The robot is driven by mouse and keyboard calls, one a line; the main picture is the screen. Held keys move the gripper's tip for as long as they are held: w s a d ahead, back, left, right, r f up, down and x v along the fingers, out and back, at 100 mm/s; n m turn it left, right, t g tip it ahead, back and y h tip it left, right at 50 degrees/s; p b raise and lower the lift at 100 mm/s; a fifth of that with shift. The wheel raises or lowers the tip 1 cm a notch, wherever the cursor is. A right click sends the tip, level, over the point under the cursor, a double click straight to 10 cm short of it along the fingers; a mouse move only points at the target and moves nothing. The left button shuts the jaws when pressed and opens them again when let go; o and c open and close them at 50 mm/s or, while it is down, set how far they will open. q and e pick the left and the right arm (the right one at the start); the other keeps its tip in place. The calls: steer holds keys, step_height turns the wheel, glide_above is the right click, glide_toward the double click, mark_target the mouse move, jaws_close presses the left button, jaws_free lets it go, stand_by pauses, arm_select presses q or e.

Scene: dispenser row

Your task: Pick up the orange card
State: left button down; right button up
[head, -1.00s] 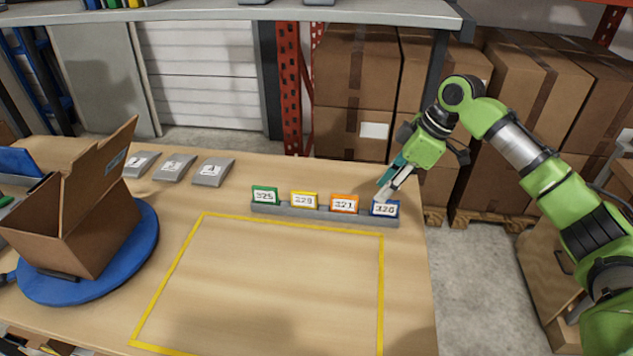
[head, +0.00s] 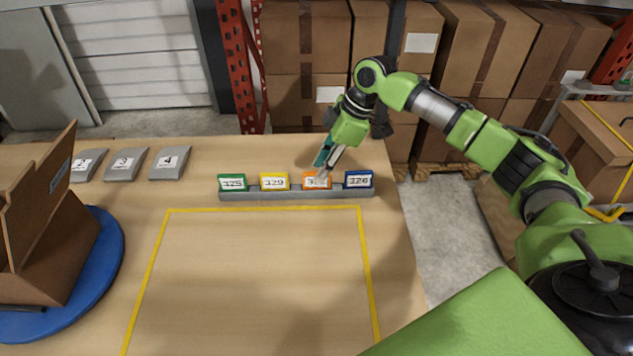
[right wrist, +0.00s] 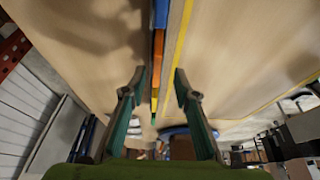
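The orange card (head: 309,184) stands upright in a grey holder (head: 296,195), between the yellow card (head: 274,182) and the blue card (head: 359,179). The green card (head: 232,183) is at the left end. My right gripper (head: 322,172) reaches down at the orange card, and a finger covers part of its label. In the right wrist view the gripper (right wrist: 159,75) is open, one finger on each side of the card row. The orange card (right wrist: 158,45) shows there edge-on, apart from both fingers. My left gripper is not in view.
A yellow outline (head: 270,209) marks bare table in front of the holder. An open cardboard box (head: 75,250) stands on a blue disc (head: 113,250) at left. Several grey numbered wedges (head: 127,164) lie behind it. The table's right edge is close to the holder.

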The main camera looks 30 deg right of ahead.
mark_target(317, 184)
steer(key=p+x, duration=0.1)
steer(key=x, duration=0.2)
steer(key=shift+w+f, duration=0.25)
steer(key=shift+f, duration=0.3)
jaws_close()
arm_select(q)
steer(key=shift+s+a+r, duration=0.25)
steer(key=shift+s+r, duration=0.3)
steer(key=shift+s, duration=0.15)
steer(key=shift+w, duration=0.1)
